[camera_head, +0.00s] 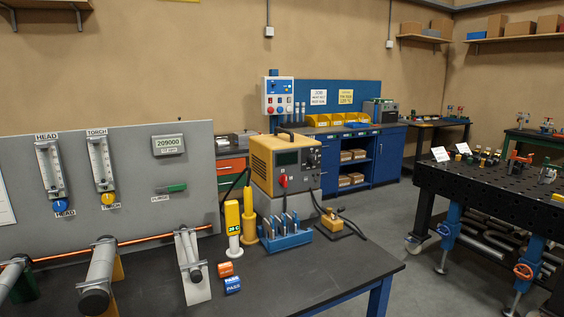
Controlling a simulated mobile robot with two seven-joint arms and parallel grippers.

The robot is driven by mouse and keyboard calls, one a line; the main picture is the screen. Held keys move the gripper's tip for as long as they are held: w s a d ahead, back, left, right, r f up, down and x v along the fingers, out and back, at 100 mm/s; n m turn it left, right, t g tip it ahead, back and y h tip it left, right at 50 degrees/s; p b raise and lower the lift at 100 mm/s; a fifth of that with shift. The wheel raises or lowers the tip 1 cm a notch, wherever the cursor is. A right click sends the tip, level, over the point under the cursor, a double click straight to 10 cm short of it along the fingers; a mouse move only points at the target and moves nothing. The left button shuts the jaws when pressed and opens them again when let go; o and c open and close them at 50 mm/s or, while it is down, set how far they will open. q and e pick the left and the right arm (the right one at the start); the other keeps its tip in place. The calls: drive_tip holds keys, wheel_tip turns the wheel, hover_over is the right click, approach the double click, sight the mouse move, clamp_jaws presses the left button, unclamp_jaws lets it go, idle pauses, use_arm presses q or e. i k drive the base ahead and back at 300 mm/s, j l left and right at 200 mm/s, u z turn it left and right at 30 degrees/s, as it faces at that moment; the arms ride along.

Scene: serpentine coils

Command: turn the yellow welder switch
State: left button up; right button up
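The yellow welder (262,163) is a box with a dark grey front and a handle on top. It stands at the back of the dark workbench, right of the grey panel. Its front has a dark display and small controls. A red switch (283,182) sits low on that front; its exact turn position is too small to tell. Neither of my grippers shows in the head view.
On the dark workbench (335,268), a blue rack (287,240) of tools stands before the welder, beside yellow upright tools (233,222). A copper tube (140,241) on supports lies left. The bench's front right is clear. A black perforated table (490,184) stands right across open floor.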

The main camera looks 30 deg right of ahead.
sight(283, 180)
drive_tip(key=l+z, duration=0.1)
drive_tip(key=l, duration=0.45)
drive_tip(key=i+l, duration=0.1)
drive_tip(key=l, duration=0.45)
drive_tip(key=l+z, duration=0.15)
drive_tip(key=l, duration=0.4)
drive_tip(key=i+l+z, duration=0.1)
drive_tip(key=l, duration=0.4)
drive_tip(key=i+l, duration=0.1)
drive_tip(key=l, duration=0.45)
drive_tip(key=i+l+z, duration=0.15)
drive_tip(key=l, duration=0.4)
